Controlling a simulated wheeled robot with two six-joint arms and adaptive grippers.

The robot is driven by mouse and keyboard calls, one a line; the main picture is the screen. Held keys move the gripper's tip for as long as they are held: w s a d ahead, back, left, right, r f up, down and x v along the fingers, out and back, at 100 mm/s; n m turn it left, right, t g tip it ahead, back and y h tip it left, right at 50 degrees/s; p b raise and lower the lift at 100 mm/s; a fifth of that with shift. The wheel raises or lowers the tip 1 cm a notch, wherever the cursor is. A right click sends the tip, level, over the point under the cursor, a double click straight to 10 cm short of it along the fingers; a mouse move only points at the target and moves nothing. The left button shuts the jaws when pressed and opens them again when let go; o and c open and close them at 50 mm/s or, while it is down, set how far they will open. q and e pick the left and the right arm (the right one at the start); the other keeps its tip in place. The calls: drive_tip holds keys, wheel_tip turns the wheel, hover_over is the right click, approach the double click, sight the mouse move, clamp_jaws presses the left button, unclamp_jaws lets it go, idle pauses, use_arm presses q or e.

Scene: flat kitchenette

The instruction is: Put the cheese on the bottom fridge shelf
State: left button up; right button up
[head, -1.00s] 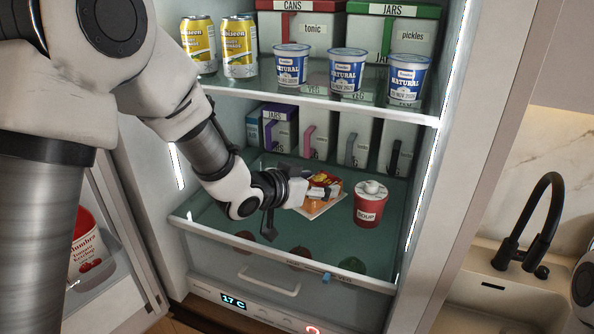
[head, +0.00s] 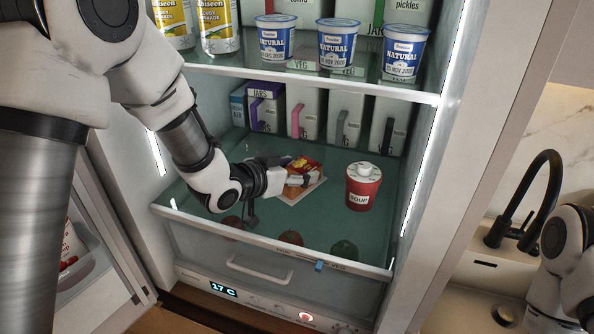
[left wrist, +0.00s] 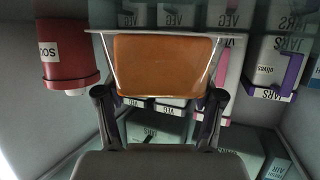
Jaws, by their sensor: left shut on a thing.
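The cheese (head: 308,187) is a flat pack with an orange and red face, inside the fridge over the bottom shelf (head: 322,226). My left gripper (head: 287,175) reaches in from the left and is shut on the cheese's near left side. In the left wrist view the cheese's plain orange side (left wrist: 163,65) sits between the two dark fingers (left wrist: 160,98). The pack lies nearly flat at shelf level; I cannot tell whether it touches the glass. My right gripper is outside the picture; only part of my right arm shows at the right edge.
A red soup tub (head: 362,190) stands right of the cheese, with a gap between. Labelled boxes (head: 307,112) line the back. Yogurt pots (head: 337,48) and yellow cans (head: 217,25) stand on the shelf above (head: 300,79). Bare glass lies in front of the cheese.

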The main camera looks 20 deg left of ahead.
use_arm(q)
drive_tip(key=shift+s+f, duration=0.3)
drive_tip(key=shift+f, duration=0.35)
drive_tip(key=o, duration=1.6)
drive_tip(key=shift+f, duration=0.2)
drive_tip(key=shift+r, duration=0.2)
drive_tip(key=shift+w+r+p, duration=0.15)
drive_tip(key=shift+r+p, duration=0.45)
drive_tip(key=shift+p, duration=0.05)
drive_tip(key=shift+s+a+f+b, duration=0.3)
drive_tip(key=shift+s+b, duration=0.1)
drive_tip(key=shift+b, duration=0.6)
drive_tip(key=b+v, duration=0.1)
drive_tip(key=v, duration=0.1)
drive_tip(key=b+v, duration=0.1)
drive_tip(key=v, duration=0.1)
drive_tip(key=shift+s+r, duration=0.2)
drive_tip(key=shift+r, duration=0.2)
drive_tip(key=v, duration=0.6)
drive_tip(key=shift+r, duration=0.4)
